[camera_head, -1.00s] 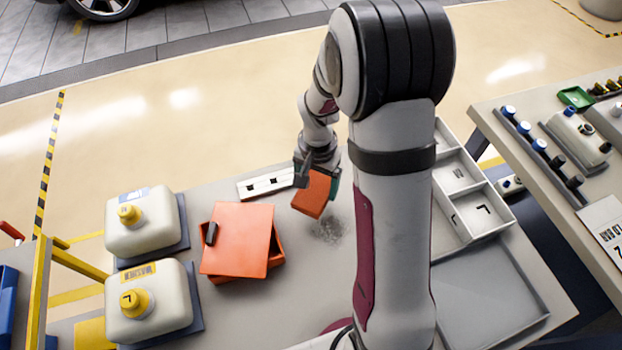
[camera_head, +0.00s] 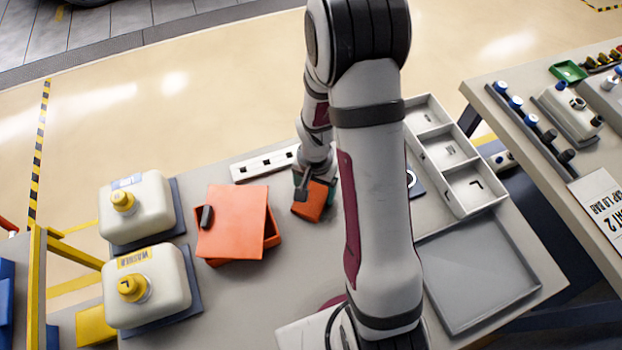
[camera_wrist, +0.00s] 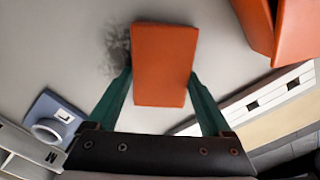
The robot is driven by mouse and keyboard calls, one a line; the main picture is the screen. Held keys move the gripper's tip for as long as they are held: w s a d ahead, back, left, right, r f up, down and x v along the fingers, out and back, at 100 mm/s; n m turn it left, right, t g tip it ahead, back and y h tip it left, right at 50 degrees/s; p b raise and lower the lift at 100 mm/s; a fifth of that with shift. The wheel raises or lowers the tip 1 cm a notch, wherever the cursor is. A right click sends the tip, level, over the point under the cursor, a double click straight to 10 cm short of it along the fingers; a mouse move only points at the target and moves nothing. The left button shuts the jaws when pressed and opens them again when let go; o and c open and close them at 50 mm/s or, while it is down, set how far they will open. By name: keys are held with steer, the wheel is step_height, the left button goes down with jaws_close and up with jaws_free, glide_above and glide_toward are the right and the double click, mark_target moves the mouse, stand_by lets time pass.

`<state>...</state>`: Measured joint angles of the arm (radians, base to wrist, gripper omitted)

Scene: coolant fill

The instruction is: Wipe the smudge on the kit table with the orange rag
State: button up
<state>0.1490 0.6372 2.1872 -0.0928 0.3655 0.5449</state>
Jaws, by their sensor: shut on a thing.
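The orange rag (camera_head: 309,203) is a block-shaped orange piece held in my gripper (camera_head: 316,188) low over the kit table (camera_head: 240,315). In the wrist view the rag (camera_wrist: 163,65) sits between the two green fingers of my gripper (camera_wrist: 160,90), which is shut on it. The dark grey smudge (camera_wrist: 118,48) shows at the left edge of the rag in the wrist view, partly covered by it. In the head view the smudge is hidden by the rag and my arm. I cannot tell whether the rag touches the table.
An orange box with a lid (camera_head: 232,222) stands left of the rag. Two white jugs (camera_head: 137,209) (camera_head: 147,287) stand farther left. A white slotted strip (camera_head: 264,164) lies behind. A grey tray (camera_head: 478,275) and a compartment tray (camera_head: 472,188) lie right.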

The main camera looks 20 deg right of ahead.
mark_target(322, 210)
steer(key=shift+s, duration=4.35)
steer(key=shift+w, duration=1.95)
steer(key=shift+c, duration=0.7)
steer(key=shift+w+r, duration=0.1)
steer(key=shift+w, duration=2.55)
steer(key=shift+w+f, duration=0.25)
steer(key=shift+w, duration=0.1)
steer(key=shift+w+r, duration=0.15)
steer(key=shift+w, duration=0.65)
steer(key=shift+w+d, duration=0.1)
steer(key=shift+w, duration=0.1)
steer(key=shift+d, duration=1.2)
steer(key=shift+s, duration=6)
steer(key=shift+w, duration=2.2)
steer(key=shift+w+r, duration=0.15)
steer(key=shift+w, duration=3.2)
steer(key=shift+w+r, duration=0.25)
steer(key=shift+r, duration=0.45)
steer(key=shift+w+r, duration=0.2)
steer(key=shift+r, duration=3.05)
